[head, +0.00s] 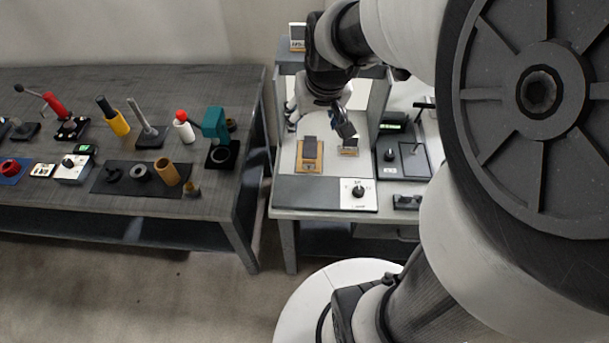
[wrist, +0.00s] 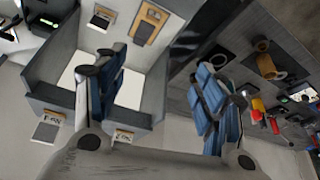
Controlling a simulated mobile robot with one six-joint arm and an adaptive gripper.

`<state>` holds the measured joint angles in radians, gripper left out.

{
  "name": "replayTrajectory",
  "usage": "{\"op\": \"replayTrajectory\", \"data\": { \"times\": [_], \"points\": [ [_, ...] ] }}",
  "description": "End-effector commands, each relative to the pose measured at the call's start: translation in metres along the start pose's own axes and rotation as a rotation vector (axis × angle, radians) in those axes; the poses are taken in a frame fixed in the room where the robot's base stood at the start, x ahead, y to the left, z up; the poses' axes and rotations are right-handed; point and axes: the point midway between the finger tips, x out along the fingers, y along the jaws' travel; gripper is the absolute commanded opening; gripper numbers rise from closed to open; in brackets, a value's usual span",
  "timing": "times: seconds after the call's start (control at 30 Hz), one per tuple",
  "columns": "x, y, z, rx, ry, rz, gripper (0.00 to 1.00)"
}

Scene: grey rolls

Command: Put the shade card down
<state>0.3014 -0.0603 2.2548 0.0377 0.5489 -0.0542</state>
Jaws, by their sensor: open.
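A dark grey card (head: 310,147), which looks like the shade card, lies on a wooden holder (head: 309,167) on the bench inside the light booth. In the wrist view the card (wrist: 151,16) and the wooden holder (wrist: 145,33) show near the top, beyond my fingers. My gripper (head: 345,127) is above the bench, to the right of the card and apart from it. In the wrist view its blue-padded fingers (wrist: 160,95) are spread wide, with nothing seen between them.
A small labelled stand (head: 350,147) is right of the holder; another stands on the booth top (head: 297,40). The booth's side walls flank my gripper. A knob panel (head: 357,194) is in front. A dark table (head: 60,200) with several tools is at left.

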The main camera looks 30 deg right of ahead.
Motion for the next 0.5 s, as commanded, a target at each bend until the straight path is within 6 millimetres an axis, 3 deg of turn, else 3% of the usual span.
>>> {"op": "replayTrajectory", "data": {
  "times": [0.03, 0.2, 0.4, 0.5],
  "points": [
    [-0.025, -0.016, 0.014, -0.038, 0.012, -0.015, 0.64],
    [-0.084, -0.050, 0.077, -0.140, 0.013, -0.056, 0.64],
    [-0.117, -0.062, 0.138, -0.227, 0.011, -0.087, 0.64],
    [-0.122, -0.063, 0.154, -0.247, 0.009, -0.094, 0.64]
  ]
}}
